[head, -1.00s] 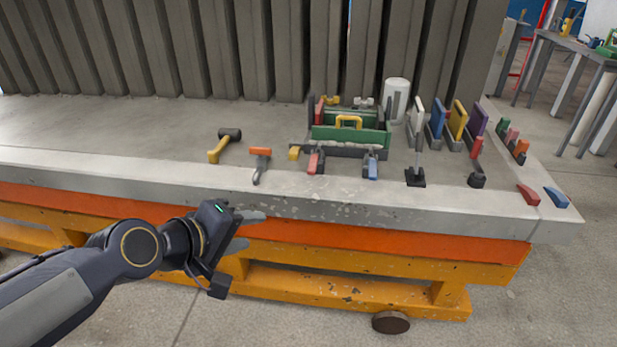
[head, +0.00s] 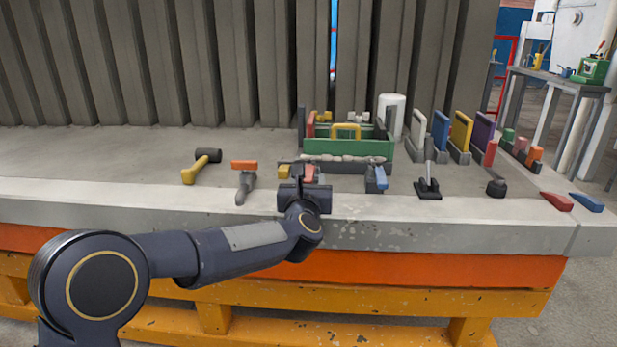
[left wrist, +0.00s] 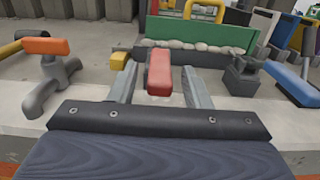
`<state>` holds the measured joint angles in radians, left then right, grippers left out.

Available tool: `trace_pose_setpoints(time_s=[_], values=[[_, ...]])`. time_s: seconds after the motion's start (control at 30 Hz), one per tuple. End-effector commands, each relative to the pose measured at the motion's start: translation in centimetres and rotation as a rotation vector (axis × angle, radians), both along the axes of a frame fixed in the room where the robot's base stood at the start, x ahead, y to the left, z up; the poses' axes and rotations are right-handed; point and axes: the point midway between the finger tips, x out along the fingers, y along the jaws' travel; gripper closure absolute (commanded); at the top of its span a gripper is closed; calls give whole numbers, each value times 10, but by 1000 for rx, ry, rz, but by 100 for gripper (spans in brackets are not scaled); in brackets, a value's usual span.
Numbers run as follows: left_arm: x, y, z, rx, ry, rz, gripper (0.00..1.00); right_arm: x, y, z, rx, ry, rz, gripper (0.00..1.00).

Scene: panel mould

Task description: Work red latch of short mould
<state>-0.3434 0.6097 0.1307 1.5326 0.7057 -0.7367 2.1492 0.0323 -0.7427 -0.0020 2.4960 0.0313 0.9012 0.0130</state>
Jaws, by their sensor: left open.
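The short mould is a green-walled box (head: 330,147) with a yellow handle on the bench. Its red latch (head: 310,173) is at the front left, partly hidden by my left gripper (head: 298,174). In the left wrist view the red latch (left wrist: 159,72) stands between the two grey fingers of my open left gripper (left wrist: 160,80). A gap shows on each side of it, so the fingers do not look closed on it. A yellow block (left wrist: 122,60) is close beyond the left finger. My right gripper is out of view.
An orange-handled clamp (head: 244,178) and a yellow-handled mallet (head: 201,166) lie left of the gripper. A black-based lever (head: 428,182), a white cylinder (head: 391,112) and several coloured panels stand to the right. The bench's front edge (head: 420,215) runs below the arm.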

Motion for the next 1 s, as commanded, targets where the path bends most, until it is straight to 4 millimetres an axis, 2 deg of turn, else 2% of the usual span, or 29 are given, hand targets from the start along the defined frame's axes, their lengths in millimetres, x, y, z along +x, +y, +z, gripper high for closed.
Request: trace_pose_setpoints(time_s=[0.1, 0.2, 0.57, 0.87, 0.9, 1.0], values=[[17, 0, 0, 1, 0, 0, 56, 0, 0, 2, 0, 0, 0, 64], [26, 0, 0, 3, 0, 0, 56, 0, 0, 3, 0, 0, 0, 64], [32, 0, 0, 4, 0, -2, 58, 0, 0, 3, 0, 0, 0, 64], [31, 0, 0, 4, 0, -2, 97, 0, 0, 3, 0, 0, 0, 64], [31, 0, 0, 4, 0, -2, 100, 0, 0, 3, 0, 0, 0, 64], [31, 0, 0, 4, 0, -2, 100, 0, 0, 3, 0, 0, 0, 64]])
